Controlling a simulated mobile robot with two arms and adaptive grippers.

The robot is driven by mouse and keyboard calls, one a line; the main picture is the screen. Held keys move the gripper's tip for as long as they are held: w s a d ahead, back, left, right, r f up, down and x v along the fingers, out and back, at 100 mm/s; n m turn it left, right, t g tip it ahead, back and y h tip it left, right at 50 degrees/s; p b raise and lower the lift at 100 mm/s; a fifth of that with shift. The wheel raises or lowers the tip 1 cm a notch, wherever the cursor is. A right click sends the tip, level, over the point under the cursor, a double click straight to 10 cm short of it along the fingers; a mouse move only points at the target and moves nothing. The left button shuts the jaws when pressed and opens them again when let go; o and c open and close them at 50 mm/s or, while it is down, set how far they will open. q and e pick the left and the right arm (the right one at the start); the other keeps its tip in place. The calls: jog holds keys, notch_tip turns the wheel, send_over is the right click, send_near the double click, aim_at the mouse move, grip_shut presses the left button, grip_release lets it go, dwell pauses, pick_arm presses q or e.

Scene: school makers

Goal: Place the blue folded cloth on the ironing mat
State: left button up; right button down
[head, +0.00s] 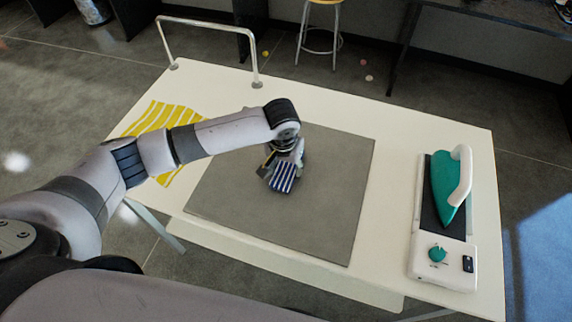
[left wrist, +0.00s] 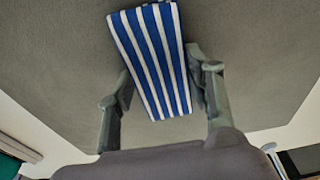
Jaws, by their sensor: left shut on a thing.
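The blue folded cloth (head: 284,179) has white stripes. It is between the fingers of my left gripper (head: 282,172), over the middle of the grey ironing mat (head: 330,215). In the left wrist view the cloth (left wrist: 150,55) sits between the two fingers of the left gripper (left wrist: 158,88), which is shut on it, with the grey mat (left wrist: 250,60) behind it. I cannot tell whether the cloth touches the mat. My right gripper is not in view.
A yellow striped cloth (head: 175,115) lies on the white table (head: 400,125) at the left, partly behind my left arm. A green iron (head: 443,185) stands on its base (head: 440,262) at the right. A metal rail (head: 215,25) rises at the back left edge.

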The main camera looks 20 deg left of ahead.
aim_at(284, 173)
pick_arm(q)
jog(key=o, duration=0.9)
jog(key=shift+f, duration=0.1)
jog(key=shift+c, duration=0.2)
notch_tip(284, 173, up, 12)
jog(key=s+b, duration=0.1)
jog(key=shift+s, duration=0.35)
